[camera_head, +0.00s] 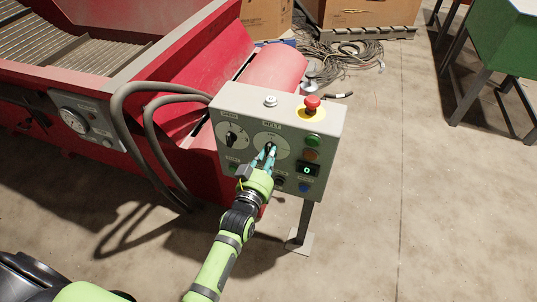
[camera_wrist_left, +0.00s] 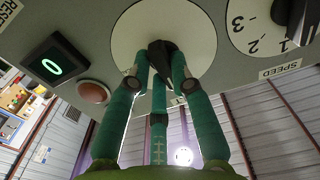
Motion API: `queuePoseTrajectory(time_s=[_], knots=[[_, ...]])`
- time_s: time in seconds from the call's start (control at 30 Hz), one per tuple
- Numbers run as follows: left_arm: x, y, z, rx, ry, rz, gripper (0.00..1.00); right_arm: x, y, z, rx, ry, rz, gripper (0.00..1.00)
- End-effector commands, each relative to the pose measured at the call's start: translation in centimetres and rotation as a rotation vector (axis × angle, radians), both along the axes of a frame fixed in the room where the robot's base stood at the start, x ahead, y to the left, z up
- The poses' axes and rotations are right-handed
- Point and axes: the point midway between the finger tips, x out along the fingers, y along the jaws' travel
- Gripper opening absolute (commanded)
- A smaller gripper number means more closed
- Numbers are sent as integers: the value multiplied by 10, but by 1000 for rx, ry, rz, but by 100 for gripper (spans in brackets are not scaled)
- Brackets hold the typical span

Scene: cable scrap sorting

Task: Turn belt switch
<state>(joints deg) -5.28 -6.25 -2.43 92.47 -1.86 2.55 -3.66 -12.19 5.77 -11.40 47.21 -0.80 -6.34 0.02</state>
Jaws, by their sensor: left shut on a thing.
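The grey control box (camera_head: 331,130) stands on a post. Its belt switch is a dark knob on a round pale plate (camera_head: 284,141) under the BELT label. My left gripper (camera_head: 268,156) reaches up to this plate, its teal fingers closed around the knob. In the left wrist view, the black knob (camera_wrist_left: 159,49) sits between the fingertips in front of the pale plate. The fingers hide part of the knob and the markings around it, so its exact setting is unclear. My right gripper is not in view.
A speed knob (camera_head: 232,138) sits left of the belt switch. A red emergency button (camera_head: 312,103) is on top, and a small display (camera_head: 307,169) reads 0. Thick hoses (camera_head: 150,110) run to the red machine (camera_head: 190,62). Open floor (camera_head: 370,220) lies to the right.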

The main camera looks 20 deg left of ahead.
Motion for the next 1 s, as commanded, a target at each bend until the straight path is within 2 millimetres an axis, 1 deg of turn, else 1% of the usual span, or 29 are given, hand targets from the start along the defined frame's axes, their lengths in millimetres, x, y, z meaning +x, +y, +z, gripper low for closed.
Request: queuePoseTrajectory(time_s=[0.27,0.3,0.33,0.37,0.67,0.77,0.87,1.0], knots=[[0,0,0,1,0,-1,0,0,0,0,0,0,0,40],[0,0,0,1,0,-1,26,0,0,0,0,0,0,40],[0,0,0,1,0,-1,38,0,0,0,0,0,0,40],[0,0,0,1,0,-1,47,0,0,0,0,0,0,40],[0,0,0,1,0,0,47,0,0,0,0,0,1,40],[-5,0,-1,1,1,0,47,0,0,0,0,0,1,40],[-17,0,-1,2,2,0,47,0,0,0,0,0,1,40],[-45,1,-2,2,4,0,47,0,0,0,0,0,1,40]])
